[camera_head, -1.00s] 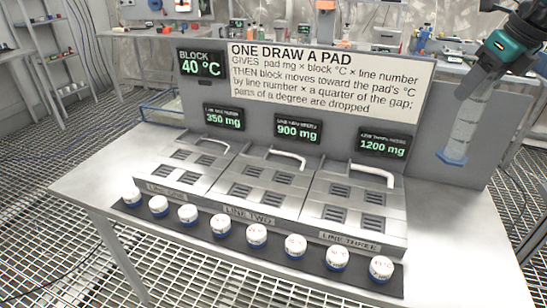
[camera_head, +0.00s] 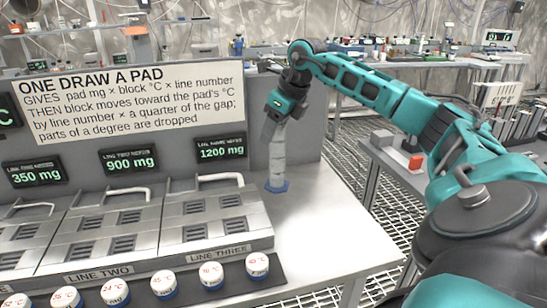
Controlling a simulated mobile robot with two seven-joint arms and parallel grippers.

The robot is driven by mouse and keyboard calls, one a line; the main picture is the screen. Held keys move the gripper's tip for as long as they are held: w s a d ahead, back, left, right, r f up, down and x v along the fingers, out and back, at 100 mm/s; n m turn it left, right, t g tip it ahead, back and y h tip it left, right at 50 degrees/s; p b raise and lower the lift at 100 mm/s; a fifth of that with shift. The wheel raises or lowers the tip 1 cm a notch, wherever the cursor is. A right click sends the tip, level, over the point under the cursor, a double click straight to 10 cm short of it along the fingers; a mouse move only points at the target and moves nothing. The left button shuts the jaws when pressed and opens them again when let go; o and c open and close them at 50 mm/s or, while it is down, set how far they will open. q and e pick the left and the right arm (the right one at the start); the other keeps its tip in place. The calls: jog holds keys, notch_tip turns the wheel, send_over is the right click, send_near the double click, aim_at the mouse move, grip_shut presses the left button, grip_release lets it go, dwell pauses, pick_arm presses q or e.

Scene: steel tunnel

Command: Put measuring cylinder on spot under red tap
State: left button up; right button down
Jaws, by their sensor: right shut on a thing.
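The measuring cylinder (camera_head: 278,162) is a clear, greyish tube with a blue foot, upright at the right end of the grey panel. My right gripper (camera_head: 272,128) is shut on its upper part from above. The foot appears at the level of the grey table top (camera_head: 318,232); I cannot tell whether it touches. I cannot make out a red tap or a spot under it. My left gripper is not in view.
The sign panel (camera_head: 130,110) and the steel three-line unit (camera_head: 130,225) stand left of the cylinder, with several white pots (camera_head: 211,275) in front. Grating floor lies between the tables.

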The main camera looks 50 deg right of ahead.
aim_at(274, 151)
jog(key=shift+f+b, duration=0.4)
jog(key=shift+f, duration=2.6)
jog(key=shift+c, duration=2.3)
grip_release()
